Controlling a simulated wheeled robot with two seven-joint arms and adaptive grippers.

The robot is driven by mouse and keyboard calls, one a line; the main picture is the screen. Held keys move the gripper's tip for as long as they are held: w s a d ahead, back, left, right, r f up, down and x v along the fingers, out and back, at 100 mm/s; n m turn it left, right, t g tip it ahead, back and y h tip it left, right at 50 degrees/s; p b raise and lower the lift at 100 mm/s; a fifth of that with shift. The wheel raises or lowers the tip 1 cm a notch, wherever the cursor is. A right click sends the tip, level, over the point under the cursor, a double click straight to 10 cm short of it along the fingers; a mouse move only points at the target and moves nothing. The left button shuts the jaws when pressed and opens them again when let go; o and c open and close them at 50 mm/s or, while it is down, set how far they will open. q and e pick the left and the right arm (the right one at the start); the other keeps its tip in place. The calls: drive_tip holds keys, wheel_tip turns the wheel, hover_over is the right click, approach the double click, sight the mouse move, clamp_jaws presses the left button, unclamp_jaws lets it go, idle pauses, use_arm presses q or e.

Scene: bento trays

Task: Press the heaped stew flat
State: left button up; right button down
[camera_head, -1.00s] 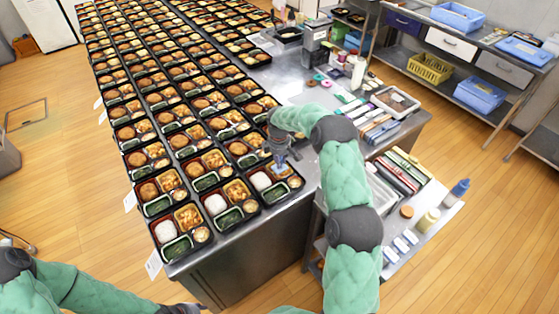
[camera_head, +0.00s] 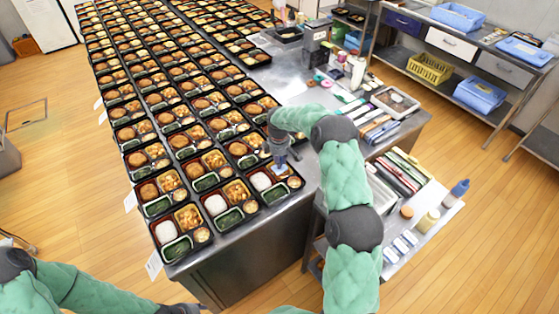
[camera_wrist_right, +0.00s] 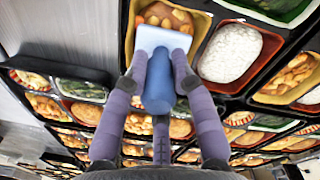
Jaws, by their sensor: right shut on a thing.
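My right gripper (camera_head: 280,158) is over the nearest bento tray of the right-hand column. In the right wrist view its fingers (camera_wrist_right: 158,92) are shut on the blue handle of a presser (camera_wrist_right: 159,80). The presser's flat pale-blue plate (camera_wrist_right: 163,39) is over the orange-brown stew (camera_wrist_right: 168,15) in its compartment. The plate hides part of the stew, and I cannot tell whether it touches it. White rice (camera_wrist_right: 231,52) fills the compartment beside it. The dark end of my left arm (camera_head: 180,308) shows at the bottom edge; its fingers are not clear.
Several rows of filled bento trays (camera_head: 188,213) cover the left of the steel table (camera_head: 293,92). A side cart (camera_head: 428,193) with bottles and utensils stands at the right. A shelf with blue bins (camera_head: 480,94) is at the back right.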

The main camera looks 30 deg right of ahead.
drive_tip(key=shift+r+p, duration=1.85)
drive_tip(key=shift+r, duration=2.05)
